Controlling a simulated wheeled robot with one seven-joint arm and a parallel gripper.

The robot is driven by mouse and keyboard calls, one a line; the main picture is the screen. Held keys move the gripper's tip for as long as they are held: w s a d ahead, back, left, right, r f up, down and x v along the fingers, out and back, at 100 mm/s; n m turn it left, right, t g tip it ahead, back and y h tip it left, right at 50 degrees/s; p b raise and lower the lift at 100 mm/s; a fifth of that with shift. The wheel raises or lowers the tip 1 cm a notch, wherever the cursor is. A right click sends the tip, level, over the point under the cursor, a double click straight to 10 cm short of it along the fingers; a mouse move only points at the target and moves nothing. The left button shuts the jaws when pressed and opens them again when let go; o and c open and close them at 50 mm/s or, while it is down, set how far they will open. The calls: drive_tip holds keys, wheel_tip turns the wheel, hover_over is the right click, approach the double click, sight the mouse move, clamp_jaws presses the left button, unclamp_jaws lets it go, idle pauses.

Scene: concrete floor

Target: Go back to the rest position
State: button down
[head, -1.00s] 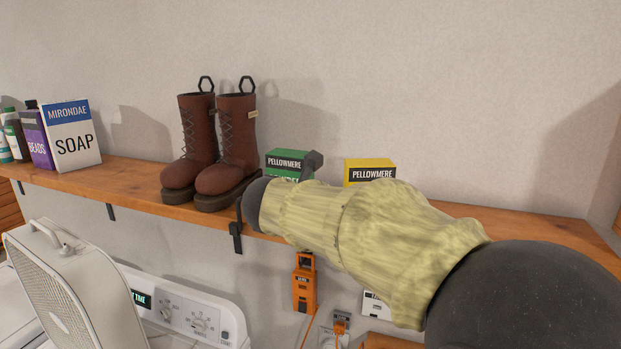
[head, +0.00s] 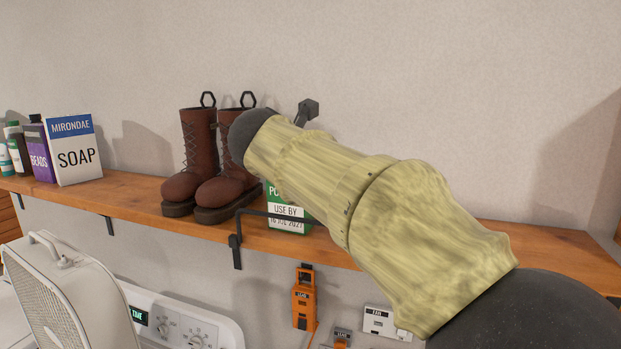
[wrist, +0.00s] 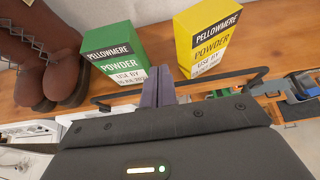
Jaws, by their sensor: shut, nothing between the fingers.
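My gripper (wrist: 158,90) shows in the wrist view, its two purple-grey fingers together with nothing between them. It is close in front of the shelf, between a green Pellowmere powder box (wrist: 115,55) and a yellow Pellowmere powder box (wrist: 207,38). I cannot tell whether the fingers touch anything. In the head view my arm crosses the right half, and the fingers are hidden. The green box (head: 291,213) shows only partly behind my arm there, and the yellow box is hidden.
Brown boots (head: 213,165) stand on the wooden shelf (head: 125,193), left of the green box. A soap box (head: 76,150) and bottles stand farther left. A dark rail (wrist: 250,75) runs along the shelf front. A fan (head: 60,295) and orange device (head: 305,297) are below.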

drive_tip(key=shift+s, duration=0.1)
drive_tip(key=s+d+f+m+g+y+b, duration=0.1)
drive_tip(key=s+d+f+m+g+b, duration=0.2)
drive_tip(key=f, duration=0.7)
drive_tip(key=s+f+m+y+b, duration=0.1)
drive_tip(key=f+m+b, duration=0.1)
drive_tip(key=f+m, duration=0.65)
drive_tip(key=s+d+f+m+g+y+b, duration=0.1)
drive_tip(key=s+d+f+g+b, duration=0.15)
drive_tip(key=f, duration=1.05)
drive_tip(key=s+d+f+m+g+y+b, duration=0.1)
drive_tip(key=s+d+f+m+b, duration=0.1)
drive_tip(key=s+f+m, duration=0.5)
drive_tip(key=s+d+f+m+g+y+b, duration=0.1)
drive_tip(key=s+f+m+b, duration=0.4)
drive_tip(key=f+m, duration=0.6)
wheel_tip(320, 180, down, 5)
drive_tip(key=s+d+g, duration=0.1)
drive_tip(key=s, duration=0.1)
drive_tip(key=shift+s, duration=0.3)
drive_tip(key=shift+r+m, duration=0.1)
drive_tip(key=shift+m, duration=0.15)
